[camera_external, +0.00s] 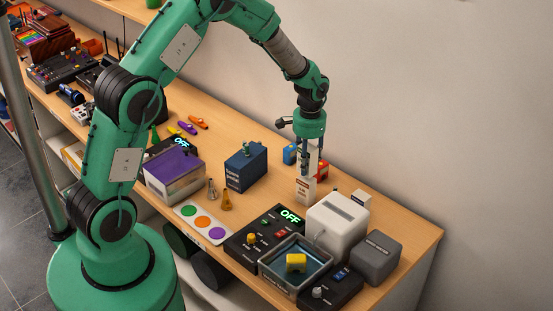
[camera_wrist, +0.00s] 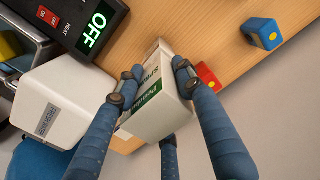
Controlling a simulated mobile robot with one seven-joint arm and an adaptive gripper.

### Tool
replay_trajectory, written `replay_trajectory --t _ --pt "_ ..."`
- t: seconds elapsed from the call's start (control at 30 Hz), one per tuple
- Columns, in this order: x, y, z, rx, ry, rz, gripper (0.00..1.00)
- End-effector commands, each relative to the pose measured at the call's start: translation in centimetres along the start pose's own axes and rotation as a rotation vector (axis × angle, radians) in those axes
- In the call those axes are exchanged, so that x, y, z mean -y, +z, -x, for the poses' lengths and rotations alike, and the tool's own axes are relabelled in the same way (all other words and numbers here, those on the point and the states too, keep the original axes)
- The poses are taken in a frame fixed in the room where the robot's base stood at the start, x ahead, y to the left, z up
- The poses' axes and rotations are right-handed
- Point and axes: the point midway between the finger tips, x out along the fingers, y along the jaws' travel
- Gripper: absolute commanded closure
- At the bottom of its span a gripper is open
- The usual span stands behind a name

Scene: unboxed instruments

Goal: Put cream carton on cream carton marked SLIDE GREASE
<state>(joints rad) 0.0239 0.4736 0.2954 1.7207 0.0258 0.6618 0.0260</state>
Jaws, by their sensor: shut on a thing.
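My gripper (camera_external: 308,165) points down at the back of the bench and is shut on a cream carton (camera_external: 308,151). In the wrist view my fingers (camera_wrist: 156,76) press on both sides of this held carton (camera_wrist: 160,112), which has a green band with lettering. Directly below it in the outside view stands another cream carton (camera_external: 305,190) with a reddish label; its lettering is too small to read. The held carton appears upright and in line above the lower one. I cannot tell whether they touch. The fingers partly hide the held carton.
A white box (camera_external: 337,225), a grey box (camera_external: 376,258) and a black panel reading OFF (camera_external: 262,238) are in front. A dark blue box (camera_external: 246,167) stands to the left.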

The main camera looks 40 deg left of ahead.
Motion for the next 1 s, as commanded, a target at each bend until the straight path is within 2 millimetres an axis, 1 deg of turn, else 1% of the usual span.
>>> replay_trajectory --t 0.1,0.2,0.67,0.7,0.8,1.0 --pt "0.0 0.0 -1.3 0.002 0.0 0.0 0.91" --pt "0.0 0.0 -2.0 0.0 0.0 0.0 0.91" --pt "0.0 0.0 -2.6 -0.001 0.0 0.0 0.91" --pt "0.0 0.0 -2.6 0.0 0.0 0.0 0.61" --pt "0.0 0.0 -2.6 0.0 0.0 0.0 0.44" --pt "0.0 0.0 -2.5 -0.001 0.0 0.0 0.44"
